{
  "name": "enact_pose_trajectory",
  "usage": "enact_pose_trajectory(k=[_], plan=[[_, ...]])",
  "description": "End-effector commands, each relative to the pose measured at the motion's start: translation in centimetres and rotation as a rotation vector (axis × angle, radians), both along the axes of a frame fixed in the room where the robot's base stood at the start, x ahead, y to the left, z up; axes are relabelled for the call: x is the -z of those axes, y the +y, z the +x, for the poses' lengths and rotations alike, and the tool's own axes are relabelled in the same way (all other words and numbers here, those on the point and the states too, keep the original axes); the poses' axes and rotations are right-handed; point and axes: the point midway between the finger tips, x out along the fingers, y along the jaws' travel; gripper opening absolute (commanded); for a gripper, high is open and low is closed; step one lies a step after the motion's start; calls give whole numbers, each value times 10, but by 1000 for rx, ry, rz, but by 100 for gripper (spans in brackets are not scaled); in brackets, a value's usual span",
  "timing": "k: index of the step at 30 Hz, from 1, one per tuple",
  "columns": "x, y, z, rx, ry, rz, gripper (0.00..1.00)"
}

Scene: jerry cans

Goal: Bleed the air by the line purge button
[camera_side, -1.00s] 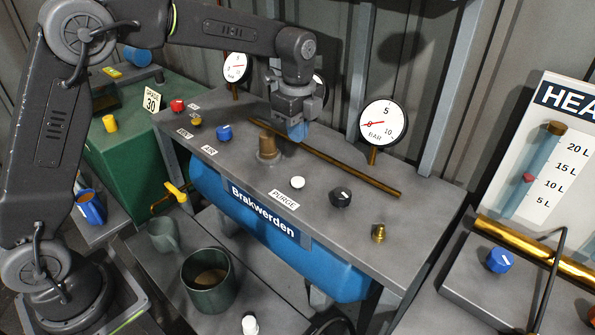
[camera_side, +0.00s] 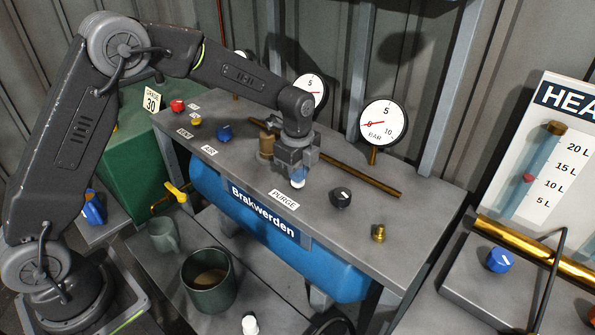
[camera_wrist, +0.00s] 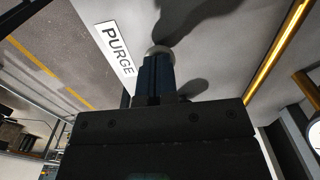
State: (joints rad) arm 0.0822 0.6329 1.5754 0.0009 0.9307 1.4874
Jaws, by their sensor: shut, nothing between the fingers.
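The purge button is a white round button (camera_side: 298,184) on the grey bench top, just behind the PURGE label (camera_side: 284,199). My gripper (camera_side: 298,174) is shut and empty, pointing down directly over the button. In the wrist view the blue fingertips (camera_wrist: 158,68) reach the white button (camera_wrist: 159,50) and cover part of it. I cannot tell whether they touch it or whether it is pressed in. The PURGE label also shows in the wrist view (camera_wrist: 115,49), left of the fingers.
A black knob (camera_side: 341,197) stands right of the button, and a brass fitting (camera_side: 379,233) further right. A brown cone-shaped part (camera_side: 266,145) is close behind my gripper. A brass pipe (camera_side: 360,175) runs along the back, below a pressure gauge (camera_side: 384,123).

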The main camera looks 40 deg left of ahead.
Motion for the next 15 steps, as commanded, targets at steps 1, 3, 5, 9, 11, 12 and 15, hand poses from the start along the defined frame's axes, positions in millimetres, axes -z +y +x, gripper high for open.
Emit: enact_pose_trajectory(k=[1, 3, 5, 9, 11, 12, 15], plan=[[0, 0, 0, 0, 0, 0, 0], [3, 0, 0, 0, 2, 0, 0], [9, 0, 0, 0, 4, 0, 0], [24, 0, -1, 1, 7, 0, 0], [26, 0, -1, 1, 8, 0, 0], [26, 0, -2, 2, 8, 1, 0], [26, 0, -2, 2, 9, 1, 0]])
